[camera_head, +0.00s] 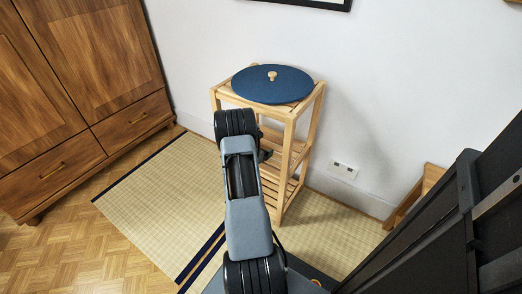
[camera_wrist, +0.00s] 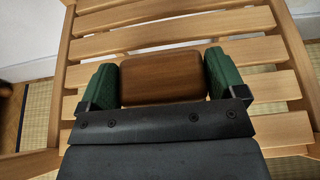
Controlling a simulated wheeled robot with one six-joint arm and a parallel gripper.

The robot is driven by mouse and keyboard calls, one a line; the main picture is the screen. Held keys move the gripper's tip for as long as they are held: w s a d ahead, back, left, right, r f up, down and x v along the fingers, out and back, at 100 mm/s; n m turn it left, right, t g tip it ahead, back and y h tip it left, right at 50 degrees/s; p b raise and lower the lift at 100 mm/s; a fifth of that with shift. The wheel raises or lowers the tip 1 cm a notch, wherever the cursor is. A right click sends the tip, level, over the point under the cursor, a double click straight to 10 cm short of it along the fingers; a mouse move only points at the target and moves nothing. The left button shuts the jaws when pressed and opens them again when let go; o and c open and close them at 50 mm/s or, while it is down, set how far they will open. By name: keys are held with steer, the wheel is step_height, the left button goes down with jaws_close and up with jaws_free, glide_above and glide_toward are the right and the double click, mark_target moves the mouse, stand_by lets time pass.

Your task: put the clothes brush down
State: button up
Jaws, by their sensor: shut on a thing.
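The clothes brush shows in the wrist view as a brown wooden block (camera_wrist: 162,80) with rounded corners. Its bristles are not visible. My gripper (camera_wrist: 160,76) has its two green-padded fingers pressed on the brush's left and right sides. The brush is over the slats of a pale wooden shelf (camera_wrist: 190,42); I cannot tell whether it touches them. In the head view the slatted wooden stand (camera_head: 290,132) is at the centre. My arm covers part of it there, and the brush is hidden.
A round blue lid-like disc (camera_head: 272,84) with a wooden knob covers most of the stand's top. A wooden wardrobe (camera_head: 70,90) stands at the left. Straw mats (camera_head: 165,205) lie on the parquet floor. The white wall (camera_head: 375,80) is close behind the stand.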

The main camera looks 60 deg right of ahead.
steer(key=o, duration=0.7)
steer(key=shift+c, duration=0.2)
steer(key=shift+a+r+p, duration=0.2)
steer(key=shift+r+p, duration=0.05)
steer(key=shift+p, duration=0.15)
steer(key=p+v, duration=0.3)
steer(key=v, duration=0.8)
steer(key=shift+a, duration=0.25)
steer(key=a+r+m+g+y, duration=0.2)
steer(key=a+r+m+y, duration=0.1)
steer(key=a+r+m, duration=0.8)
steer(key=s+a+r+m+t+y, duration=0.1)
steer(key=a+r+m+y, duration=0.1)
steer(key=a, duration=0.7)
steer(key=s+a+r+m+t+y, duration=0.2)
steer(key=a+r+y, duration=0.2)
steer(key=a, duration=0.5)
steer(key=s+a+r+m+t+y, duration=0.2)
steer(key=a+r+y, duration=0.2)
steer(key=a, duration=0.5)
steer(key=shift+s+a+m+y, duration=0.15)
steer(key=shift+a+m+y, duration=0.15)
steer(key=shift+m, duration=0.1)
